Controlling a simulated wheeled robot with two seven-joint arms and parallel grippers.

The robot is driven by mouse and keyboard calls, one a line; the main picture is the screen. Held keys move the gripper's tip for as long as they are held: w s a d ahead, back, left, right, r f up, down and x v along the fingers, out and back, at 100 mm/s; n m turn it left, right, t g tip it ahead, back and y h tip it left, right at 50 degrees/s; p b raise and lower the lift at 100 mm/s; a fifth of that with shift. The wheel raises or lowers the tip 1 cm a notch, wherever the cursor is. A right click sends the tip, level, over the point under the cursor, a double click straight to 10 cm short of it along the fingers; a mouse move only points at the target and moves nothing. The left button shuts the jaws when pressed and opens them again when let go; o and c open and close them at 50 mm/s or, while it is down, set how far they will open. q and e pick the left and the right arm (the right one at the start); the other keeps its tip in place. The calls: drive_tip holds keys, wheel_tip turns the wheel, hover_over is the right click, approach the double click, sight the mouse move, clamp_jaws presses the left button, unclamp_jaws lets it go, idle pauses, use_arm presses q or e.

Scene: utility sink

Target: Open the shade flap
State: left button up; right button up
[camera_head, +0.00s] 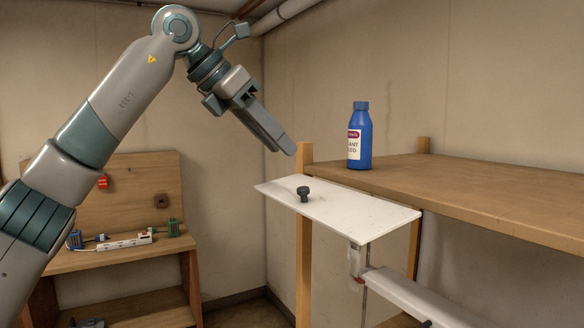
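The shade flap appears to be the flat white panel (375,212), which lies roughly level at the front left of the wooden shelf. A dark round knob (303,193) stands up from its top, towards the left end. My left gripper (284,148) hangs above and slightly left of the knob, pointing down to the right, with a visible gap to the panel. Its fingers overlap from this side, so their opening is hidden. Nothing shows held in it. My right gripper is not in view.
A blue bottle (360,140) stands on the wooden shelf (480,190) behind the panel. A pale bar (415,297) with a bracket (356,262) sits below the panel. A wooden bench (120,257) with a power strip (125,241) stands at left.

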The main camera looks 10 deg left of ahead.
use_arm(q)
drive_tip(key=b+v, duration=0.1)
drive_tip(key=v, duration=0.6)
drive_tip(key=shift+s+a+r, duration=0.15)
drive_tip(key=shift+a+r, duration=0.05)
drive_tip(key=shift+r, duration=0.05)
